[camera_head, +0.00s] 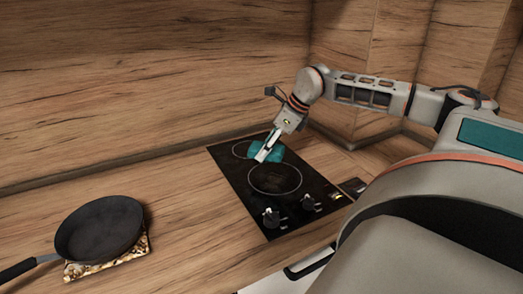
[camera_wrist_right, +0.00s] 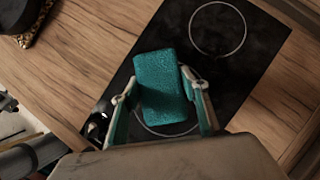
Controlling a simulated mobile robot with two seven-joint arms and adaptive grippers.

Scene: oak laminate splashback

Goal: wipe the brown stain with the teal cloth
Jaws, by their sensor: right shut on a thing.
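The teal cloth (camera_head: 277,152) is a thick, textured block at the far part of the black hob (camera_head: 238,177). My right gripper (camera_head: 264,154) is over the hob and shut on it. In the right wrist view the teal cloth (camera_wrist_right: 160,85) sits between the two fingers and covers part of a burner ring. I cannot tell whether the cloth touches the hob. I cannot make out a brown stain in either view; the cloth and gripper hide part of the glass. My left gripper is not in view.
A black frying pan (camera_head: 99,228) rests on a patterned trivet (camera_head: 137,247) at the left. The wooden splashback (camera_head: 150,75) rises behind. The counter (camera_head: 190,210) between pan and hob is clear.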

